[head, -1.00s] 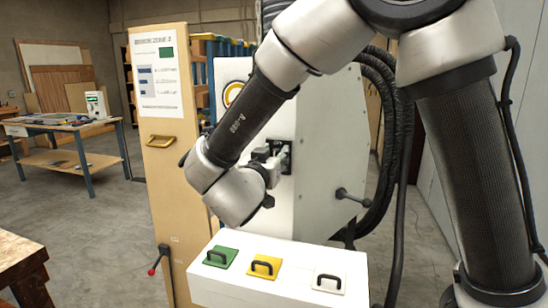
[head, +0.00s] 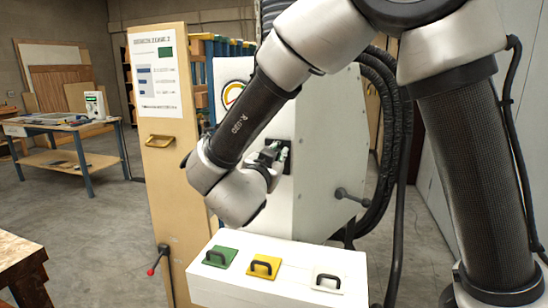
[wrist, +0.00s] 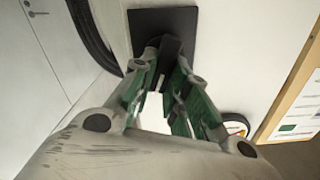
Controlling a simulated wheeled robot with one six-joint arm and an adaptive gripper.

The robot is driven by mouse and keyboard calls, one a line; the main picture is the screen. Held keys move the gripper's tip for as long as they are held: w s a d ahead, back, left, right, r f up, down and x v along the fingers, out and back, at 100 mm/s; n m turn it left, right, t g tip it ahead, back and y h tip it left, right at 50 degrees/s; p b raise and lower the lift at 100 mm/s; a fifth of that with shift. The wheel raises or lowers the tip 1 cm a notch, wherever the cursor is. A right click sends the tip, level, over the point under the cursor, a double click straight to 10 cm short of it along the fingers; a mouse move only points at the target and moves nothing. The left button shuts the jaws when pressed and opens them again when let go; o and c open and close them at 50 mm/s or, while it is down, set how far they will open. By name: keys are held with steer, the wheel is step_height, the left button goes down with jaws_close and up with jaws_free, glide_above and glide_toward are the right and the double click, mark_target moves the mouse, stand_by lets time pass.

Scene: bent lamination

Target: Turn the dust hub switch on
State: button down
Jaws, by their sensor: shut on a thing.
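The dust hub (head: 330,140) is a white cabinet behind my arm in the head view. Its switch has a black square plate (wrist: 150,22), with a dark knob (wrist: 171,46) standing out from it. My gripper (wrist: 162,75) faces the plate, its green-sided fingers closing around the knob in the wrist view. In the head view my gripper (head: 277,152) is tilted at the plate and covers much of the switch. The fingers hide most of the knob, so its setting cannot be read.
A white box (head: 275,284) with green, yellow and white handled plates stands below my gripper. A tan panel (head: 165,200) with a sign stands left of the hub. Black hoses (head: 400,150) hang on the right.

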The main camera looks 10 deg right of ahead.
steer(key=shift+s+d+f+m, duration=0.1)
steer(key=shift+d+m, duration=0.05)
steer(key=shift+m, duration=1.2)
steer(key=shift+d+f+m, duration=0.1)
steer(key=shift+f+m, duration=0.05)
steer(key=shift+m, duration=1.15)
steer(key=shift+s+d+f+m, duration=0.1)
steer(key=shift+d+m, duration=0.05)
steer(key=shift+m, duration=1.2)
steer(key=c, duration=1.4)
jaws_free()
steer(key=v, duration=1.2)
steer(key=shift+f, duration=0.1)
